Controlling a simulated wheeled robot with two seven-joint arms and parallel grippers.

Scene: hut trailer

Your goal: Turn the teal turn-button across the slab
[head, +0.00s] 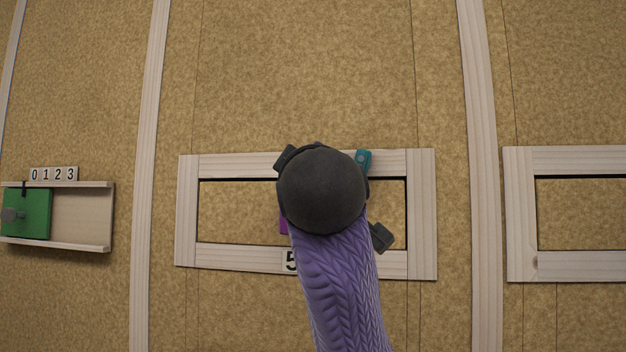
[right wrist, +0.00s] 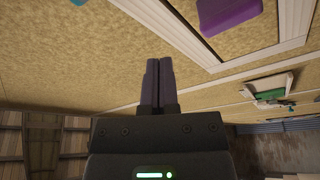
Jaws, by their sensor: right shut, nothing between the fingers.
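The teal turn-button (head: 363,159) sits on the top rail of the middle wooden frame (head: 187,215), right of centre. Its visible part looks roughly upright; its lower end is partly hidden by my arm. A teal edge shows at the top of the right wrist view (right wrist: 78,2). The tan slab (head: 238,208) fills the frame's opening, with a dark gap along its top. My right gripper (right wrist: 159,62) is shut and empty, its fingers apart from the buttons in the wrist view. In the head view my right wrist hides the fingers. My left gripper is not in view.
A green sliding panel (head: 30,214) is at left, another frame (head: 520,215) at right.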

